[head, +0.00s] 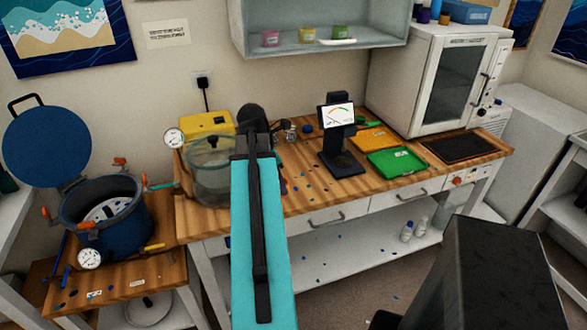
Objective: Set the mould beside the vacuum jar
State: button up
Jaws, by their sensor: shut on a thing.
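The vacuum jar (208,182) is a clear glass pot at the left end of the wooden bench, in front of a yellow pump (207,124). My teal forearm reaches up the middle of the head view, just right of the jar, and ends in a dark wrist. My gripper is hidden behind the forearm, so its fingers and anything in them do not show. A small dark and reddish edge (283,185) peeks out right of the forearm; I cannot tell what it is. No thing in view is clearly the mould.
A white oven (430,75) stands behind. A blue pressure pot (120,222) is at left.

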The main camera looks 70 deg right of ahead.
jog(key=d+p, duration=0.1)
jog(key=d, duration=0.3)
jog(key=d+p, duration=0.1)
jog(key=d, duration=0.4)
jog(key=d+f+p, duration=0.1)
jog(key=d, duration=0.3)
jog(key=shift+w+d+f+p, duration=0.1)
jog(key=shift+w+d+p, duration=0.05)
jog(key=shift+p, duration=0.15)
jog(key=shift+f, duration=0.1)
jog(key=shift+f+p, duration=0.8)
jog(key=shift+f, duration=0.9)
jog(key=shift+f, duration=0.1)
jog(key=o, duration=1.1)
jog(key=shift+r, duration=0.2)
jog(key=shift+b+v, duration=1.45)
jog(key=shift+v, duration=4.55)
